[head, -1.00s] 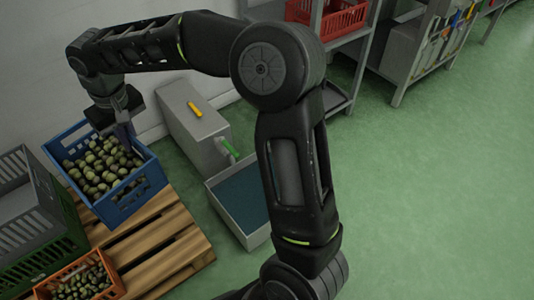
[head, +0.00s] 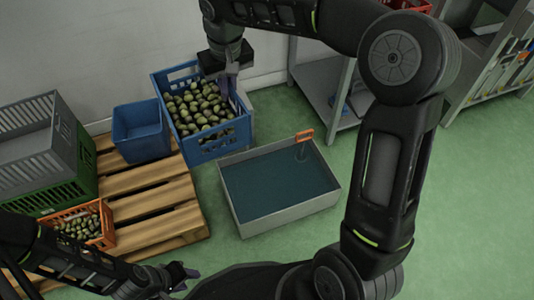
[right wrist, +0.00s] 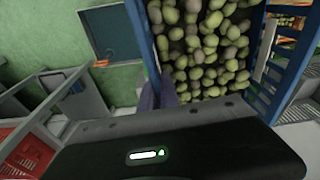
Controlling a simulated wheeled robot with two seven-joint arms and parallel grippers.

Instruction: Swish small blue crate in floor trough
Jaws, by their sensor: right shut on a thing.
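A small, seemingly empty blue crate (head: 140,131) stands on the wooden pallet. The grey floor trough (head: 288,209), with dark water in it, lies right of the pallet; it also shows in the right wrist view (right wrist: 112,32). My right gripper (head: 229,84) is shut on the rim of a larger blue crate (head: 213,147) full of olives, between small crate and trough. That crate's wall and olives fill much of the right wrist view (right wrist: 262,88). I cannot tell whether it is lifted. My left gripper (head: 180,280) is low at the front, away from both crates; its jaw opening is unclear.
Grey (head: 27,130) and green crates are stacked at the left, beside an orange crate of olives (head: 103,230). An orange piece (head: 304,136) is at the trough's far edge. Metal shelving (head: 325,85) stands behind. Green floor right of the trough is partly behind my arm.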

